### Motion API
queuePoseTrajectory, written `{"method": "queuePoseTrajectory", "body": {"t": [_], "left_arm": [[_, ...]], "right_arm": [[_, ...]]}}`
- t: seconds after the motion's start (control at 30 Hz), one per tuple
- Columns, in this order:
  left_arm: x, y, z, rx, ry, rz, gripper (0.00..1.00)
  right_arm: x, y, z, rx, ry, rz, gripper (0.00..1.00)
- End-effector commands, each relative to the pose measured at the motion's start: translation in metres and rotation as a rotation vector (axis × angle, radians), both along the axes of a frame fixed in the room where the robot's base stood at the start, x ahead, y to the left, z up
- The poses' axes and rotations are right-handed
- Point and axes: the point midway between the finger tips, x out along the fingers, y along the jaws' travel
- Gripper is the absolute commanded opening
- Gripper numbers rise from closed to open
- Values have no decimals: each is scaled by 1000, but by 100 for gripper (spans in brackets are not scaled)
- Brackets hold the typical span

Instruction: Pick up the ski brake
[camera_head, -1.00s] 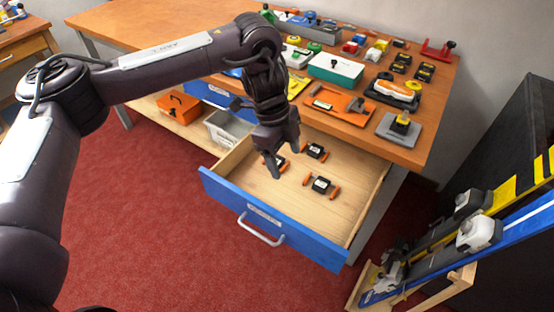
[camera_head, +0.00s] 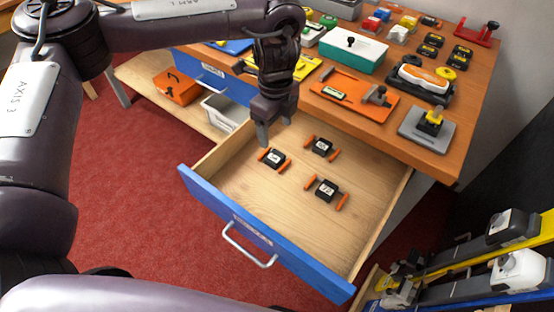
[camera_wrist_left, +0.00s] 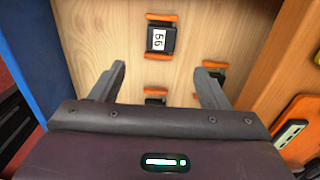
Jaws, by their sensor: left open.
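Three ski brakes, black bodies with white labels and orange ends, lie apart in the open drawer: a left one (camera_head: 274,158), a back one (camera_head: 322,147) and a front one (camera_head: 326,190). My left gripper (camera_head: 276,132) points down, open and empty, above the drawer's back left part, just behind the left brake in the picture. In the left wrist view the front brake (camera_wrist_left: 160,38) shows whole beyond the open fingers (camera_wrist_left: 159,70). The left brake (camera_wrist_left: 155,97) lies between them, partly hidden by the gripper body. The back brake (camera_wrist_left: 215,70) is partly behind the right finger. My right gripper is not in view.
The drawer (camera_head: 255,225) has a blue front and raised wooden sides. The bench top (camera_head: 460,100) overhangs its back, with an orange tray (camera_head: 345,88) and a grey plate (camera_head: 420,139) near the edge. Skis (camera_head: 470,262) stand at lower right. The drawer's front floor is clear.

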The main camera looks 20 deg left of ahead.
Motion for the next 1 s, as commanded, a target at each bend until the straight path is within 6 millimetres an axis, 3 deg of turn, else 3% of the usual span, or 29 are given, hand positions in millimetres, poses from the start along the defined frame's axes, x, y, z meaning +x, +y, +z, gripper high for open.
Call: {"method": "queuePoseTrajectory", "body": {"t": [0.03, 0.27, 0.57, 0.8, 1.0], "left_arm": [[0, 0, -12, 0, 0, 0, 69], [0, 0, -29, 0, 0, 0, 69], [0, 1, -58, 1, 1, 0, 69], [0, 5, -93, 1, 3, 2, 69], [1, 4, -105, 0, 1, 2, 69]], "right_arm": [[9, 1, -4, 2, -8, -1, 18], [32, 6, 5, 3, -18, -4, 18], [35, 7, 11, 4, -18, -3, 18], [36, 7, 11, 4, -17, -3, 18], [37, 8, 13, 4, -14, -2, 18]]}}
